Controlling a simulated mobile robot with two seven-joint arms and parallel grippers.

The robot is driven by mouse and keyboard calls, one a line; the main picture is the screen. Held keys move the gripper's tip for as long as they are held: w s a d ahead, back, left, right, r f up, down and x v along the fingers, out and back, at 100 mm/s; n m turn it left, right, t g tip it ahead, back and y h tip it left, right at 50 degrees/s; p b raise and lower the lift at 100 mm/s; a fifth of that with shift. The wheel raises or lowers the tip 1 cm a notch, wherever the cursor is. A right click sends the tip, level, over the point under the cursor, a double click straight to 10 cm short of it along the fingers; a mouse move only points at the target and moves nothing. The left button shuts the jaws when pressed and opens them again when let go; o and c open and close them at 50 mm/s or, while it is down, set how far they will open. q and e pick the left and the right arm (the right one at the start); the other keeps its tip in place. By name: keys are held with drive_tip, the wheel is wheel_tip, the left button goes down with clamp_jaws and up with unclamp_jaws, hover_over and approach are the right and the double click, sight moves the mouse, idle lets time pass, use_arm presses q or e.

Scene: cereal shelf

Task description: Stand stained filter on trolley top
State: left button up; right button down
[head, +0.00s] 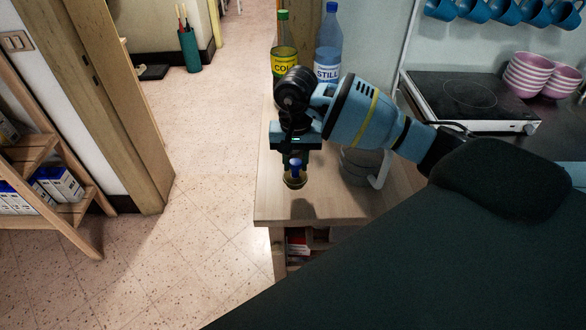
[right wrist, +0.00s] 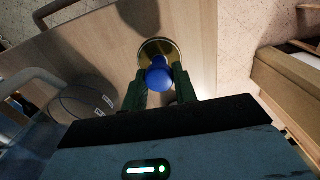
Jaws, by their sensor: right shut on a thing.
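My right gripper (head: 295,163) is over the front part of the wooden trolley top (head: 270,198). It is shut on the stained filter (head: 295,182), a small round brassy-yellow piece with a blue knob. In the right wrist view the fingers (right wrist: 160,88) close around the blue knob, and the filter's gold rim (right wrist: 148,48) shows beyond it. The filter looks roughly upright, knob up. I cannot tell whether its underside touches the trolley top. My left gripper is not in view.
A clear jug with a handle (head: 378,178) stands on the trolley right of the gripper. A yellow-labelled green bottle (head: 285,62) and a blue STILL bottle (head: 328,45) stand at the back. The front left of the top is bare. A hob (head: 465,95) is to the right.

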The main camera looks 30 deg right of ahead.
sight(293, 171)
drive_tip(key=shift+w+a+f, duration=0.2)
drive_tip(key=shift+w+f, duration=0.05)
drive_tip(key=shift+w, duration=0.1)
drive_tip(key=shift+f+p, duration=0.3)
drive_tip(key=shift+f, duration=1.2)
drive_tip(key=shift+f, duration=0.25)
drive_tip(key=c, duration=1.1)
unclamp_jaws()
drive_tip(key=shift+r, duration=0.1)
drive_tip(key=shift+r, duration=0.1)
wheel_tip(293, 171, up, 12)
drive_tip(key=shift+r, duration=0.1)
